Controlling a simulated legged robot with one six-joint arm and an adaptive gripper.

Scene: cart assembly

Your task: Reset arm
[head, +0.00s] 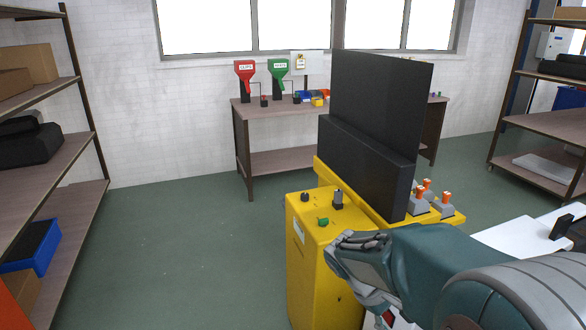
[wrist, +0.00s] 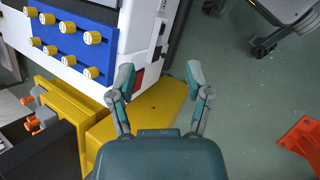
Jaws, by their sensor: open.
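My gripper (wrist: 158,82) is open in the wrist view, its two fingers spread with nothing between them. Behind the fingers are a yellow surface and the edge of a white unit. In the head view my gripper (head: 362,268) is at the end of my teal arm, in front of and partly over the yellow cart (head: 310,240). The fingers are partly hidden there. The cart bears a tall black panel (head: 375,120), small black knobs and a green part (head: 322,221) on its top. The cart also shows in the wrist view (wrist: 165,108).
A workbench (head: 285,110) with a red and a green funnel stands against the back wall. Shelves stand left (head: 60,170) and right (head: 545,120). A white unit with a blue panel of yellow knobs (wrist: 68,40) is near my gripper. Green floor is clear at left.

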